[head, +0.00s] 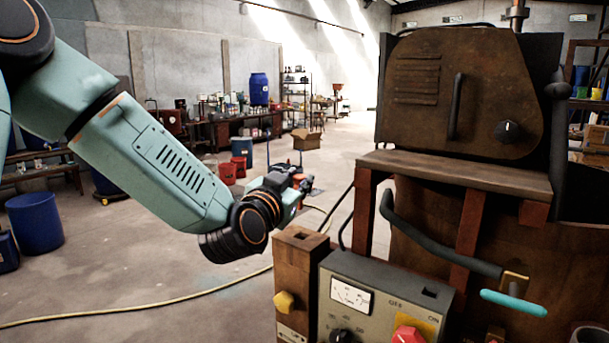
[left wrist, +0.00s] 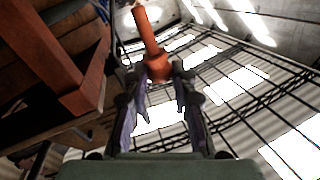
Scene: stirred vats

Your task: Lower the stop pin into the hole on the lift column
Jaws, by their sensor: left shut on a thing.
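My left gripper (head: 298,184) reaches in from the left, behind and above the brown post. In the left wrist view its fingers (left wrist: 160,82) are shut on an orange-red pin (left wrist: 147,32) with a thick rounded knob and a straight shaft. The shaft points away from the fingers. In the head view only a small orange bit of the pin (head: 302,186) shows at the gripper. The brown post with a dark hole in its top, which looks like the lift column (head: 291,264), stands at the lower middle. The pin is apart from this hole. My right gripper is not in view.
A grey control box (head: 375,297) with a gauge and red knob adjoins the post. The rusty vat housing (head: 465,90) fills the right, with a black lever (head: 440,245) and turquoise grip (head: 514,303). A yellow hose (head: 130,305) crosses the open floor at left.

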